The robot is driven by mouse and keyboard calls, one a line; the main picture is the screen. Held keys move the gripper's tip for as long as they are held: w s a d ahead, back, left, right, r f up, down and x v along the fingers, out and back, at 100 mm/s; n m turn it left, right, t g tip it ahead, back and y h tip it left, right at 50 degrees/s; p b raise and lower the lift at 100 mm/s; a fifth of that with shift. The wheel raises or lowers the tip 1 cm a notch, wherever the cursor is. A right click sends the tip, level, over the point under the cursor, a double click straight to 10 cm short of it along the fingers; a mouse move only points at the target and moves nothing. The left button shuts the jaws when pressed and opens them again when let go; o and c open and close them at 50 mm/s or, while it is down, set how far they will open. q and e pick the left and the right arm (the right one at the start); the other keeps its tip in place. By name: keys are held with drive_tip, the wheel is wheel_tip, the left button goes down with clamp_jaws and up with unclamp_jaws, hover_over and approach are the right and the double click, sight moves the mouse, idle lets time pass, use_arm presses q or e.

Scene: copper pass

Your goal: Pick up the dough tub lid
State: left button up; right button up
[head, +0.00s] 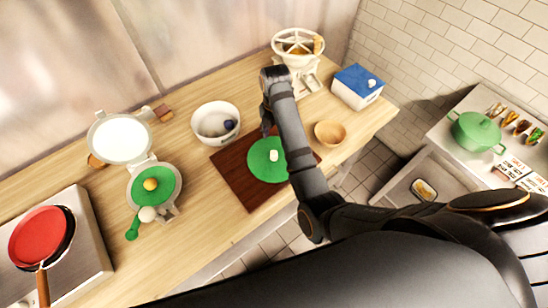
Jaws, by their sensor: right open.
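A white square tub (352,96) stands at the back right of the wooden counter. I take this to be the dough tub lid. My right gripper (267,131) is open and hangs over the dark brown board, well to the left of the tub and apart from the lid. The right arm partly hides the gripper and the board. My left gripper is not in view.
A green disc (262,165) with a white lump lies on the brown board (236,184). A white bowl (203,133), a white hand-cranked device (298,48) and a wooden bowl (329,133) stand nearby. A press (167,206) and red pan (38,232) are left.

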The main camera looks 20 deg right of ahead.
hover_over(274, 152)
wheel_tip(274, 152, down, 4)
drive_tip(key=shift+d+f+p, duration=0.15)
drive_tip(key=shift+p, duration=0.25)
drive_tip(key=f+p, duration=0.1)
drive_tip(key=f, duration=0.1)
drive_tip(key=f+p, duration=0.1)
drive_tip(key=f, duration=0.1)
drive_tip(key=shift+s+a+f, duration=0.1)
drive_tip(key=shift+a+f, duration=0.1)
drive_tip(key=shift+f, duration=0.4)
clamp_jaws()
